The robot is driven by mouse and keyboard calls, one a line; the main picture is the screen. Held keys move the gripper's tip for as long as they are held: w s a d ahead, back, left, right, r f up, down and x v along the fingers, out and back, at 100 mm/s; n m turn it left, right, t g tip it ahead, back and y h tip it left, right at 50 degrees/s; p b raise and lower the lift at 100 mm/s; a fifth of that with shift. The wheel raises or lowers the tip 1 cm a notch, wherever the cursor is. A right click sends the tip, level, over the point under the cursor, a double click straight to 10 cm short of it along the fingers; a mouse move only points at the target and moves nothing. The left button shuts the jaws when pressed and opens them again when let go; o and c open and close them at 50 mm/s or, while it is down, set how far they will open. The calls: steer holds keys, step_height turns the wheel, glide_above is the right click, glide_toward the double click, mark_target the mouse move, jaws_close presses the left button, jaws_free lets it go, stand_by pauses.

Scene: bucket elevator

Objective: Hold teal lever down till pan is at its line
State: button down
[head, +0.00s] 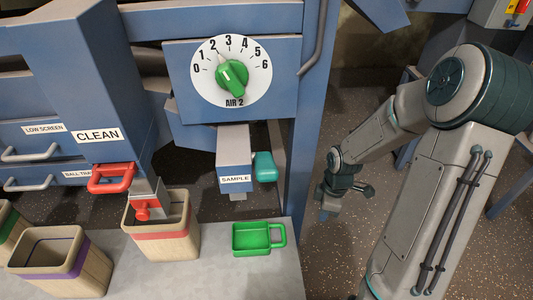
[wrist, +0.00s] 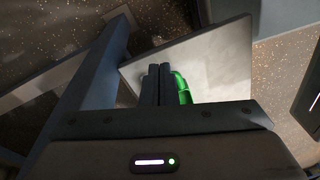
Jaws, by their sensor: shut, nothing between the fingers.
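The teal lever (head: 264,167) sticks out to the right from the blue SAMPLE spout (head: 233,157). The green pan (head: 251,239) sits on the pale bench below the spout, its loop handle pointing right. Its inside looks empty, and I cannot make out a fill line. My gripper (wrist: 160,68) is shut and empty. In the head view it hangs right of the bench and blue post, apart from the lever. In the wrist view, part of the green pan (wrist: 182,90) shows just right of the fingers, partly hidden; the lever is not clear there.
A blue upright post (head: 306,120) stands between my arm and the spout. A green AIR 2 dial (head: 232,75) sits above. A red handle (head: 111,178) and bins with red (head: 161,235) and purple (head: 58,272) bands stand left. Floor right of the bench is open.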

steer(key=s+a+r+m, duration=0.1)
steer(key=s+r+m, duration=0.3)
steer(key=r+m, duration=0.1)
steer(key=s+a+r+m+t, duration=0.1)
steer(key=s+r+m, duration=0.2)
steer(key=r+m, duration=0.2)
steer(key=s+a+r+m+t+h, duration=0.1)
steer(key=s+r+m, duration=0.3)
steer(key=r, duration=0.6)
steer(key=shift+s+a+m, duration=0.2)
steer(key=shift+s+m, duration=0.15)
steer(key=shift+m, duration=0.25)
